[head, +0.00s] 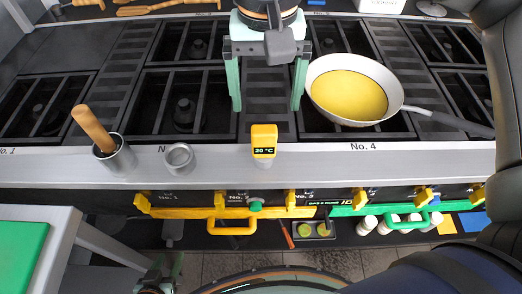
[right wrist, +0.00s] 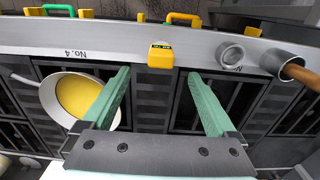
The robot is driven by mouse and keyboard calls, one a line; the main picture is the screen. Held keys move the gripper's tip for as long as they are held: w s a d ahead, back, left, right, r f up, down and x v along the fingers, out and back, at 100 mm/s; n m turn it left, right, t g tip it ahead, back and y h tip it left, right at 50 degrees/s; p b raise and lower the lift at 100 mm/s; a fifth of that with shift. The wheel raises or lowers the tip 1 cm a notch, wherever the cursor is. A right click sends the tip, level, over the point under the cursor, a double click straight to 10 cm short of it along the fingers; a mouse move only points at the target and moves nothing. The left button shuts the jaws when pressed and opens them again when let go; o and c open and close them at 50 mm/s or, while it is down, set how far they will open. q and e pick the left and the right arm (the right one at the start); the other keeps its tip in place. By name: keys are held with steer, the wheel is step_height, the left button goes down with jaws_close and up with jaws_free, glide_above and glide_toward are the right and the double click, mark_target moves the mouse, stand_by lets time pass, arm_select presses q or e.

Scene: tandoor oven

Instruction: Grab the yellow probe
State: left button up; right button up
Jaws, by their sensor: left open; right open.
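The yellow probe (head: 263,136) has a black "20 °C" display and stands at the middle of the stove's grey front ledge. In the right wrist view the yellow probe (right wrist: 160,58) shows beyond the fingertips, between their two lines. My right gripper (head: 267,108), with two green fingers, is open and empty over the stove top, just behind the probe. In the right wrist view my right gripper (right wrist: 158,76) has its fingers spread wide apart. My left gripper (head: 166,272) is low at the bottom, left of centre, partly cut off, away from the probe.
A pan (head: 348,88) with yellow contents sits on the right burner, close to my right fingers. An empty metal ring holder (head: 179,157) and a metal cup (head: 115,158) with a wooden-handled tool stand left on the ledge. Yellow and green handles line the stove front.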

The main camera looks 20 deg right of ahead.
mark_target(265, 129)
steer(key=f, duration=0.9)
steer(key=shift+w+f+p, duration=0.1)
steer(key=shift+w+p, duration=0.15)
steer(key=shift+p, duration=0.1)
steer(key=shift+c, duration=0.2)
jaws_close()
stand_by(0.4)
